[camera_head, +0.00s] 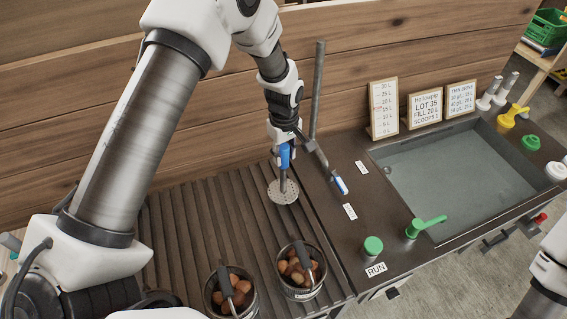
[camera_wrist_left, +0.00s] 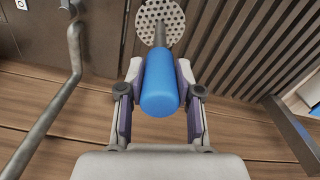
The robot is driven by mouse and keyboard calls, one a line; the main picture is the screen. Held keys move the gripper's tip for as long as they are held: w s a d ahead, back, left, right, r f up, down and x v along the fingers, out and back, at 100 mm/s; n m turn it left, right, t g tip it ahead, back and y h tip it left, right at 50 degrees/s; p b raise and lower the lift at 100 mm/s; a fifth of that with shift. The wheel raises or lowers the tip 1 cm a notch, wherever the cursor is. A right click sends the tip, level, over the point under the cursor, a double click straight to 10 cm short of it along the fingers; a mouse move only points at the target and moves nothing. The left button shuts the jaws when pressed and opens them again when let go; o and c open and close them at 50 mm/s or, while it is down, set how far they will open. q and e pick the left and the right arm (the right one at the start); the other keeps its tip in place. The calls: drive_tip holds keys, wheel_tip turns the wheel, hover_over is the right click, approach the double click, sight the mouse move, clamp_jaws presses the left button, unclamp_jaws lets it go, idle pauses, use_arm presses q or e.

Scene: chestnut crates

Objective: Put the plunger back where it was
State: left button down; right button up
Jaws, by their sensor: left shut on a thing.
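The plunger has a blue handle, a thin metal rod and a round perforated disc (camera_head: 283,191). My left gripper (camera_head: 285,152) is shut on the blue handle and holds the plunger roughly upright, disc down, over the right part of the dark slatted board. I cannot tell whether the disc touches the slats. In the left wrist view the blue handle (camera_wrist_left: 159,88) sits between both fingers, with the perforated disc (camera_wrist_left: 160,22) beyond it. My right gripper is not in view; only a piece of the right arm shows at the lower right edge.
Two pots (camera_head: 300,291) (camera_head: 231,314) of chestnuts with scoops stand in front. A sunken grey basin (camera_head: 460,175), green knobs (camera_head: 373,246) and framed signs (camera_head: 425,105) lie right. A wooden wall stands behind.

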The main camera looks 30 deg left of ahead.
sight(284, 163)
use_arm(q)
wheel_tip(284, 163, down, 4)
drive_tip(key=b, duration=0.3)
drive_tip(key=shift+r, duration=0.25)
drive_tip(key=c, duration=0.8)
unclamp_jaws()
